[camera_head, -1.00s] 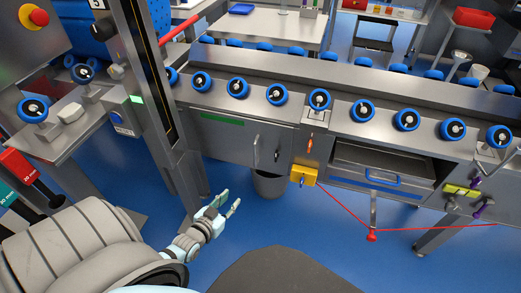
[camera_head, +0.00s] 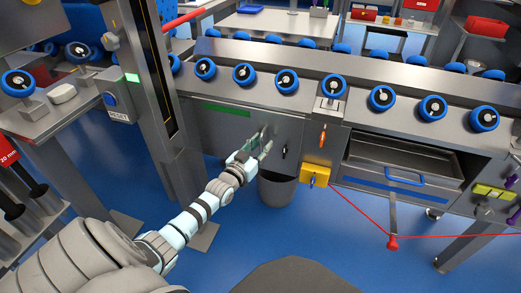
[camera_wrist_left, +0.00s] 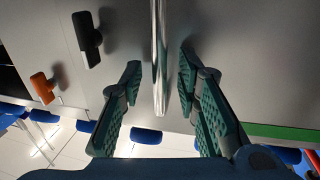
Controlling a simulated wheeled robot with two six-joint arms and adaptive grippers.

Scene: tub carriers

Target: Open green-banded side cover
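The side cover (camera_head: 215,130) is a grey metal panel on the front of the long bench, with a green band (camera_head: 227,110) along its top. It appears closed. An upright metal bar handle (camera_head: 263,131) is on its right part. My left gripper (camera_head: 259,149) is at this handle. In the left wrist view, the handle (camera_wrist_left: 159,50) runs between the two green-padded fingers of my gripper (camera_wrist_left: 160,62), with a gap on each side. The green band also shows there at lower right (camera_wrist_left: 275,131). My right gripper is in neither view.
A black knob (camera_head: 284,151) and an orange handle (camera_head: 323,135) are right of the bar. A yellow box (camera_head: 315,175) with a red cord sits lower right. A grey bin (camera_head: 277,190) stands below. A metal post (camera_head: 165,110) rises at the left.

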